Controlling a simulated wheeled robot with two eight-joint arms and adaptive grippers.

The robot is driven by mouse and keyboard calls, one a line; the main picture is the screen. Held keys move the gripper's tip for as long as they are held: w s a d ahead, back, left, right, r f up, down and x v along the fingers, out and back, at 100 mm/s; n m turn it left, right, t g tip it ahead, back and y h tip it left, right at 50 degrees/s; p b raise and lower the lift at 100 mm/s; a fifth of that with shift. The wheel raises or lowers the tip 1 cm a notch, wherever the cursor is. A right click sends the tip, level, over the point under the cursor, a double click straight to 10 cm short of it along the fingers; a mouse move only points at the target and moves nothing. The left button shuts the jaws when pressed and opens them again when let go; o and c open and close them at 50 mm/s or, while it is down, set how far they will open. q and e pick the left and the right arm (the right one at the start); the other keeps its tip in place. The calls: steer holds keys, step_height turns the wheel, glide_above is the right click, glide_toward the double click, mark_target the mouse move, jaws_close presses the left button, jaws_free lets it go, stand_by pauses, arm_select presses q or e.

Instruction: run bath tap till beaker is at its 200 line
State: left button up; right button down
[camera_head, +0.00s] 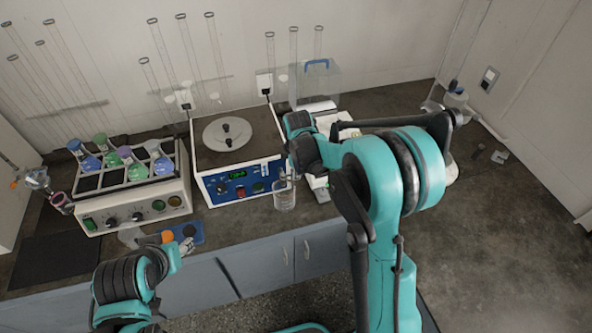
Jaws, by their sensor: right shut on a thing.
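The water bath (135,205) stands at the left of the bench, with knobs along its front and several flasks in its top. I cannot make out its tap clearly. A clear glass beaker (284,197) is in front of the shaker's right corner. My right gripper (286,176) is at the beaker's upper part, shut on it, partly hidden behind my wrist. The water level and the 200 line are too small to read. My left gripper (184,247) is low at the bench's front edge, near the blue mat; its jaws are too small to judge.
A dark mat (48,262) lies at the left. A clear box (318,84) stands behind. The right bench is mostly clear.

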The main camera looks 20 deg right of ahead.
steer(key=shift+s+a+m+g+h+b, duration=0.1)
steer(key=shift+s+a+m+h+b, duration=0.2)
steer(key=shift+m, duration=0.95)
steer(key=shift+s+a+m+g+h+b, duration=0.15)
steer(key=shift+s+m, duration=0.3)
steer(key=shift+m, duration=0.75)
steer(key=shift+s+a+m+g+h+b, duration=0.15)
steer(key=shift+s+a+m+b, duration=0.15)
steer(key=shift+m, duration=0.95)
steer(key=shift+s, duration=0.1)
steer(key=c, duration=1.5)
jaws_free()
steer(key=shift+r, duration=0.1)
step_height(320, 180, up, 12)
steer(key=s+a, duration=0.1)
steer(key=shift+s+a+f, duration=0.2)
steer(key=shift+s+a, duration=0.1)
steer(key=shift+a, duration=0.1)
